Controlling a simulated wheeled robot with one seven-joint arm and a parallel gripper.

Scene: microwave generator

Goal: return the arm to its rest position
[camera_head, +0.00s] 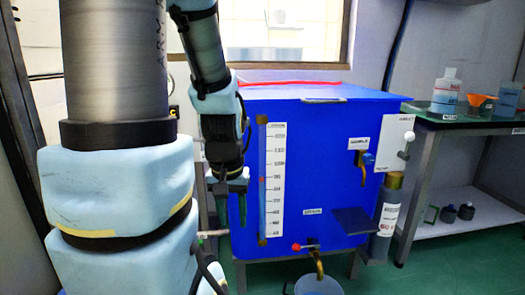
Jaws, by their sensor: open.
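My arm comes in from the left and top of the head view. My gripper (230,205) points down, with its dark fingers apart and nothing seen between them. It hangs in front of the left part of the blue box (325,180), near the white graduated scale (275,180). I cannot tell whether it touches the box. My arm's large links hide much of the left side.
A tap labelled SAMPLE (362,158) and a red-handled lower valve (305,247) stick out of the box front. A bucket (318,285) stands below. A grey cylinder (384,222) is at the box's right. A side table (470,123) holds bottles and an orange funnel (481,100).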

